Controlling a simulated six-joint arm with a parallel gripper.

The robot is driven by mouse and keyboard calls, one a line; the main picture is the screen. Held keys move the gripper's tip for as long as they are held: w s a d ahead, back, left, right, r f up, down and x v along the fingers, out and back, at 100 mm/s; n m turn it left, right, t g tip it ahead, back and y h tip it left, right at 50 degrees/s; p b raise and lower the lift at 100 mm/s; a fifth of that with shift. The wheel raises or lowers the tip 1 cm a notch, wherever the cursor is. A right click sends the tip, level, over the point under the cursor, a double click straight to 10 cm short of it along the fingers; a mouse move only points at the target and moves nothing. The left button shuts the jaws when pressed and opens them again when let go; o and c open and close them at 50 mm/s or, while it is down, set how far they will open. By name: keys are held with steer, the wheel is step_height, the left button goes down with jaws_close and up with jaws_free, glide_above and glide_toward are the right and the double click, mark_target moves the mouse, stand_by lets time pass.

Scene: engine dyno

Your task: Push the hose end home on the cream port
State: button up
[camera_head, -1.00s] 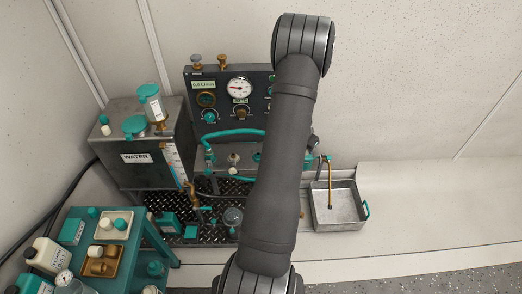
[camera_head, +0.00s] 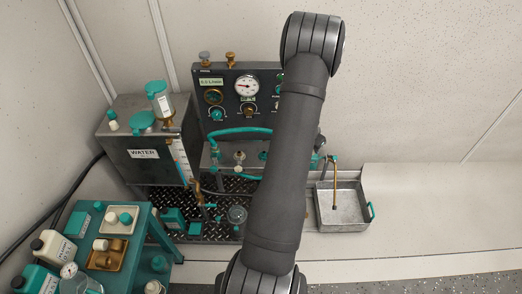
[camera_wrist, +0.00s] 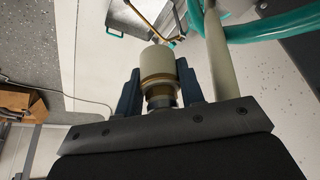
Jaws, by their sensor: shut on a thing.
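In the wrist view my gripper (camera_wrist: 160,82) has its two dark fingers on either side of a cream fitting (camera_wrist: 157,65) with a brass band and a darker neck. It is shut on this fitting; I cannot tell whether it is the hose end. A teal hose (camera_wrist: 270,27) curves at the upper right of that view. In the head view a teal hose (camera_head: 240,131) arches in front of the gauge panel, and a small cream fitting (camera_head: 239,156) stands below it. My arm hides my gripper and the right part of the bench there. No mating of hose end and port can be made out.
A pale upright tube (camera_wrist: 216,62) stands close to the right finger. A metal tray (camera_head: 326,218) is right of my arm. The water tank (camera_head: 115,155), gauge panel (camera_head: 265,83) and a teal cart (camera_head: 150,225) with bottles are on the left.

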steer(key=w+a+f+n+y, duration=0.1)
steer(key=w+a+n, duration=0.15)
steer(key=a, duration=0.45)
steer(key=w+a+f+n, duration=0.1)
steer(key=w+a, duration=0.2)
steer(key=a, duration=0.5)
steer(key=n+t+y, duration=0.1)
steer(key=n, duration=0.2)
glide_above(239, 152)
steer(key=shift+d+f+m, duration=0.15)
steer(key=shift+f+m, duration=0.1)
steer(key=shift+f, duration=3.1)
steer(key=shift+f, duration=1.05)
steer(key=o, duration=1.1)
steer(key=shift+s+r, duration=0.1)
steer(key=v, duration=1.7)
steer(key=shift+s, duration=0.15)
